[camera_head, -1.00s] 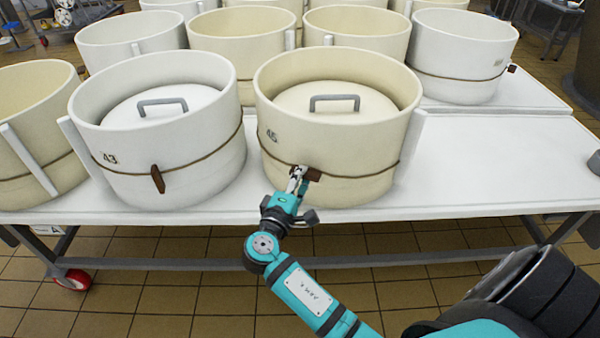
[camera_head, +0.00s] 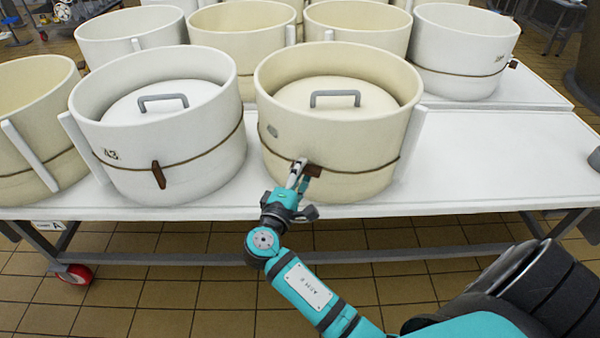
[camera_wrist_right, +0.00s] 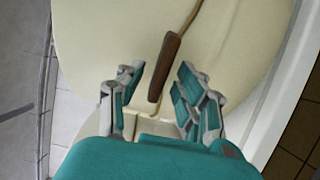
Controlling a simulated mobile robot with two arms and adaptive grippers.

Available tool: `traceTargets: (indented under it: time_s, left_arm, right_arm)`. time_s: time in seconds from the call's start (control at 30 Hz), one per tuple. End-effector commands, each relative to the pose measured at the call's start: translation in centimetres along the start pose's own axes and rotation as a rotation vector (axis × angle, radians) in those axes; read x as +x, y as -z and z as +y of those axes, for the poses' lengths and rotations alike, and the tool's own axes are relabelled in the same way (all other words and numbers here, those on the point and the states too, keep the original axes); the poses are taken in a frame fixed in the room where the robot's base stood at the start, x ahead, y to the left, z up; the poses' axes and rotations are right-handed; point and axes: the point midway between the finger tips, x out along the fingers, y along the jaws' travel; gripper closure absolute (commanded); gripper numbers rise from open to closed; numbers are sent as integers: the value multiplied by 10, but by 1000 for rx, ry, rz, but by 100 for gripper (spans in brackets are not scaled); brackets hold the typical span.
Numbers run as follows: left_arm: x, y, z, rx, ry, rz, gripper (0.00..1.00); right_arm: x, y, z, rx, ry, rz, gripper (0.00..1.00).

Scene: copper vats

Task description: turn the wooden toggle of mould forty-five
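Mould forty-five (camera_head: 345,150) is a cream round vat with a grey-handled lid, at the front middle of the white table. A brown cord runs around it. Its wooden toggle (camera_head: 314,170) is on the cord at the front, partly hidden by my right gripper (camera_head: 301,175). In the right wrist view the toggle (camera_wrist_right: 165,66) is a slim brown bar, tilted, lying between the two teal fingers of my right gripper (camera_wrist_right: 160,80). The fingers are open, with a gap visible on both sides of the toggle. My left gripper is not in view.
Mould 43 (camera_head: 215,165), white, stands close on the left with its own toggle (camera_head: 158,175) hanging nearly upright. Other moulds stand at left and behind. The white table (camera_head: 490,160) is clear to the right of mould forty-five.

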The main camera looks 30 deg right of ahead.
Motion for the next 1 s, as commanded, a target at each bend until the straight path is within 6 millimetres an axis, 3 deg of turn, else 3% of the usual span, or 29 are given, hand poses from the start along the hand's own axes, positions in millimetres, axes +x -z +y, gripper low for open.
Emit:
traceTargets:
  time_s: [0.17,0.5,0.7,1.0]
  left_arm:
    - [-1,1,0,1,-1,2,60]
    - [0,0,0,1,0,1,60]
    - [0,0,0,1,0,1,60]
    - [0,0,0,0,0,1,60]
  right_arm:
    - [-11,0,0,0,1,0,64]
    - [-80,0,-1,1,4,1,64]
    - [-110,0,-1,-1,2,1,64]
    - [-121,0,0,0,0,0,64]
